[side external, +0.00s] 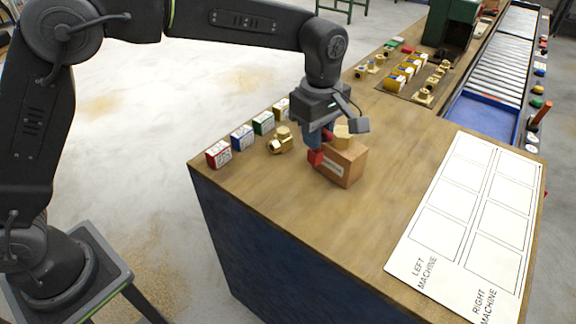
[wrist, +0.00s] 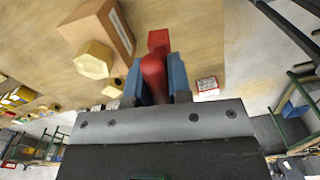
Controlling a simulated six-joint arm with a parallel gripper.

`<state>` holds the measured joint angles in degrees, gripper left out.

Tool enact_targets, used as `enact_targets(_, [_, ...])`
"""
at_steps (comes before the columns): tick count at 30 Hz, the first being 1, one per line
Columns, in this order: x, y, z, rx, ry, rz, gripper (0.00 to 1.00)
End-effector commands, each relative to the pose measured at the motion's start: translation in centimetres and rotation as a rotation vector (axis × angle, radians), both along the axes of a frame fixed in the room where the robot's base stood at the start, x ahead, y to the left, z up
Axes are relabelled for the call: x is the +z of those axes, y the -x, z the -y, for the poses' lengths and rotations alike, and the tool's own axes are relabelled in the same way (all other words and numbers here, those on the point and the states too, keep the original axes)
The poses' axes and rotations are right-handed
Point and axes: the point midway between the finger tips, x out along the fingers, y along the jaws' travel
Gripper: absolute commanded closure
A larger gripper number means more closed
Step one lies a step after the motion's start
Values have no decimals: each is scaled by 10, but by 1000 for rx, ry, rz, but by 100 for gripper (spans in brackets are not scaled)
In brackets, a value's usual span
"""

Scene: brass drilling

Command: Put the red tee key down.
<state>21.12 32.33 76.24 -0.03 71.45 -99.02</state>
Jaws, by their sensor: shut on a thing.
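The red tee key (wrist: 155,72) is held between the blue fingers of my gripper (wrist: 160,85) in the wrist view. In the side view its red lower end (side external: 316,157) shows below my gripper (side external: 318,138), close to the left front of a cardboard box (side external: 345,165). I cannot tell whether the key touches the table (side external: 270,185) or the box. The box also shows in the wrist view (wrist: 110,25), just left of the key. The upper part of the key is hidden by the gripper in the side view.
A brass hexagonal piece (wrist: 93,62) is at the box. Several small boxes, including a red one (side external: 218,154), line the table's left edge, with a brass fitting (side external: 281,140) nearby. A white machine sheet (side external: 470,215) lies at right. The table's front is clear.

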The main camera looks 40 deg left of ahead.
Motion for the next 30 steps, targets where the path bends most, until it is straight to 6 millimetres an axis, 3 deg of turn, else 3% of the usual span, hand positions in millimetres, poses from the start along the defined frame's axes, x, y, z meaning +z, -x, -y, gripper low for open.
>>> enact_targets(5, [6, -1, -55, 47, 1, 3, 100])
enact_targets(8, [8, 5, -102, 84, 1, 3, 100])
enact_targets(12, [9, 23, -164, 136, 1, 3, 100])
enact_targets(18, [6, 56, -226, 190, 1, 3, 100])
enact_targets(24, [2, 72, -245, 210, 0, 1, 100])
enact_targets(30, [-19, 62, -214, 204, 1, -1, 100])
